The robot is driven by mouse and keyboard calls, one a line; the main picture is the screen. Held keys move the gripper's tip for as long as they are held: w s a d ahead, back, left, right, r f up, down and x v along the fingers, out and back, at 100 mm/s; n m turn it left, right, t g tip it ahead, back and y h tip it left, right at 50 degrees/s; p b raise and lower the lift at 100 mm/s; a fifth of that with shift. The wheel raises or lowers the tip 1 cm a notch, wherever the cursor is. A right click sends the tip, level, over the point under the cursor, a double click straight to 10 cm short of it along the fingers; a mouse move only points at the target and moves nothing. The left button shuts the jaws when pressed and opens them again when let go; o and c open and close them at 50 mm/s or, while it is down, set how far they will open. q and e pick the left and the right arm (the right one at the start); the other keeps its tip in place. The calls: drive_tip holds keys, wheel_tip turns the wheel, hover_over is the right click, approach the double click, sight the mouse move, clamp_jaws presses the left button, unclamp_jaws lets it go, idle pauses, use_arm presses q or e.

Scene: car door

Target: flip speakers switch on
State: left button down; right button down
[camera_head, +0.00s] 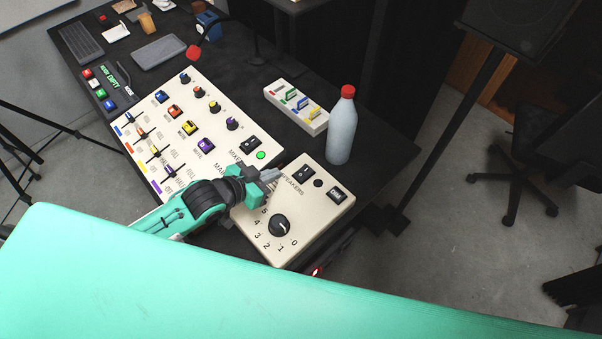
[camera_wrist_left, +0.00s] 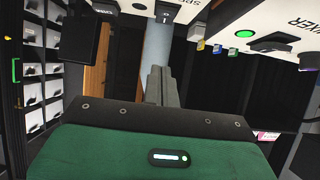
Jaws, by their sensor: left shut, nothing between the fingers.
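The speakers switch (camera_head: 303,173) is a black rocker on the upper part of the small cream panel (camera_head: 312,220). A dark round lamp (camera_head: 318,183) sits beside it, unlit. In the left wrist view a black rocker (camera_wrist_left: 167,12) beside the partial lettering "SPE" shows at the top edge. My left gripper (camera_head: 276,173) is shut and empty, its fingertips just left of the speakers switch in the head view. The fingers also show in the left wrist view (camera_wrist_left: 160,84), below the rocker. I cannot tell whether they touch anything. My right gripper is not in view.
A second rocker (camera_head: 336,195) is on the same panel, above a black dial (camera_head: 279,225). The mixer panel (camera_head: 214,113) has a rocker (camera_head: 250,144) with a lit green lamp (camera_head: 261,155). A bottle with a red cap (camera_head: 342,130) stands close behind the small panel.

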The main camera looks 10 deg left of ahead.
use_arm(q)
drive_tip(key=shift+r, duration=0.1)
idle(0.3)
drive_tip(key=p, duration=0.2)
hover_over(301, 175)
drive_tip(key=s, duration=0.1)
drive_tip(key=f, duration=0.4)
drive_tip(key=shift+a+f, duration=0.15)
drive_tip(key=shift+a, duration=0.2)
drive_tip(key=f, duration=0.2)
drive_tip(key=w+f, duration=0.1)
drive_tip(key=shift+d+p, duration=0.25)
drive_tip(key=shift+p, duration=0.15)
drive_tip(key=shift+d+f, duration=0.15)
drive_tip(key=shift+f, duration=0.45)
